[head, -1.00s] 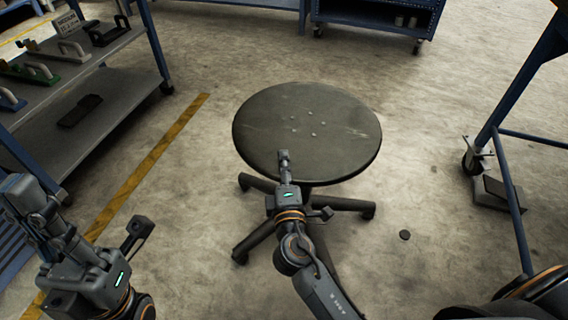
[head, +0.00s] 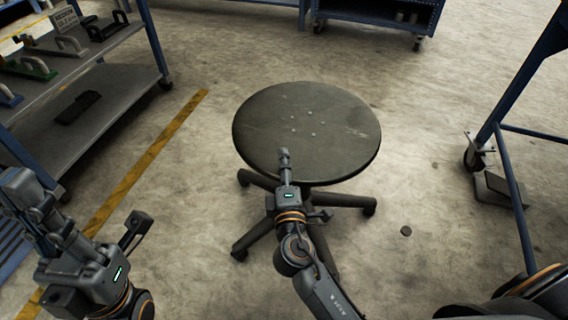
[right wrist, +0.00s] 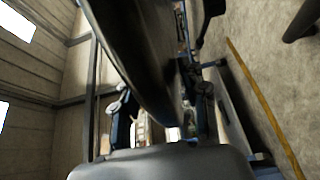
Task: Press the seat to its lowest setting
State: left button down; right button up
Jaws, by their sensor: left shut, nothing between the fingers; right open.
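The round dark stool seat (head: 310,115) is level in the middle of the head view, above a five-armed black base (head: 345,201). My right gripper (head: 284,154) is at the near edge of the seat, its fingers overlapping that edge in the picture. It is open but seen edge-on; I cannot tell whether it touches the seat or what is under the rim. In the right wrist view a dark slab, apparently the seat (right wrist: 150,60), runs close before the camera. My left gripper (head: 22,188) is shut and empty at the lower left, away from the stool.
A shelf rack (head: 110,95) with handled tools stands at the left. A blue wheeled cart (head: 375,12) is at the back and a blue frame (head: 515,180) at the right. The floor around the stool is mostly clear.

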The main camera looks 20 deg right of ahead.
jog(key=v, duration=1.1)
jog(key=shift+s, duration=0.35)
jog(key=shift+d, duration=0.1)
